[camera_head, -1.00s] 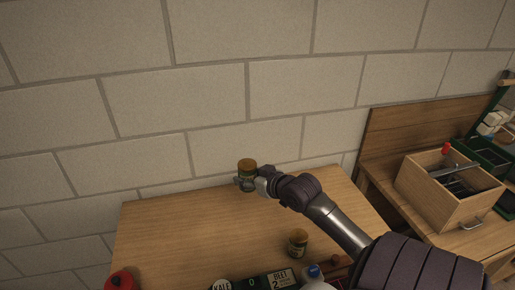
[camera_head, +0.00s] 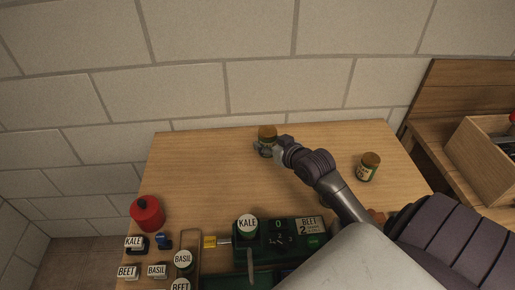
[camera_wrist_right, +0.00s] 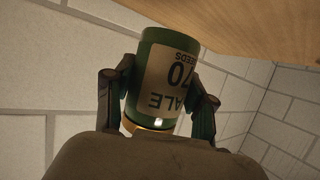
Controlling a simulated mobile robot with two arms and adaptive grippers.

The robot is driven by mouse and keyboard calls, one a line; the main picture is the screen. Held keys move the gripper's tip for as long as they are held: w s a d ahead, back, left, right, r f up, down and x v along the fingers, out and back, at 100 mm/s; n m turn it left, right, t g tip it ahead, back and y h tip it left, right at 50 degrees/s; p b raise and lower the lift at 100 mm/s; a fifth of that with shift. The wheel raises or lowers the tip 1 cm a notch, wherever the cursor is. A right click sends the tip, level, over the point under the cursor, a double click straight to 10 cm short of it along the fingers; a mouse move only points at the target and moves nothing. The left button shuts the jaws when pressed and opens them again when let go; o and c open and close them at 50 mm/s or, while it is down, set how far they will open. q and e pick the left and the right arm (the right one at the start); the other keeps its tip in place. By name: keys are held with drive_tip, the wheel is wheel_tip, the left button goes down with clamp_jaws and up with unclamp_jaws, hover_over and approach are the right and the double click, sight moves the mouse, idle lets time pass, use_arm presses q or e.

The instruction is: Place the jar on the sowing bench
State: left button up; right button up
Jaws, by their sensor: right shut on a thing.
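My right gripper (camera_head: 266,146) is shut on a green jar (camera_head: 267,133) with a brown-gold lid, near the back edge of the wooden bench (camera_head: 215,180). In the right wrist view the held jar (camera_wrist_right: 160,75) shows upside down, with a pale label reading KALE, 70 seeds; the gripper's fingers (camera_wrist_right: 160,105) press on both its sides. Wood (camera_wrist_right: 240,25) shows beyond the jar there, with pale wall between them. I cannot tell whether the jar touches the bench. My left gripper is not in view.
A second jar (camera_head: 368,167) stands on the bench's right side. A red container (camera_head: 148,213), several labelled items and a green device (camera_head: 278,238) fill the front left. A wooden box (camera_head: 487,160) is on the right. The bench's back left is clear. A block wall (camera_head: 180,90) stands behind.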

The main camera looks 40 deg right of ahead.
drive_tip(key=a+f, duration=0.1)
drive_tip(key=a, duration=0.1)
drive_tip(key=w+a+f, duration=0.1)
drive_tip(key=a, duration=0.1)
drive_tip(key=w+a+f+p, duration=0.1)
drive_tip(key=a+f, duration=0.1)
drive_tip(key=shift+w, duration=0.2)
drive_tip(key=shift+f, duration=1.95)
drive_tip(key=shift+f, duration=0.15)
drive_tip(key=o, duration=1.2)
drive_tip(key=v, duration=1.1)
drive_tip(key=shift+s, duration=0.15)
drive_tip(key=shift+s+r, duration=0.25)
drive_tip(key=shift+s, duration=0.1)
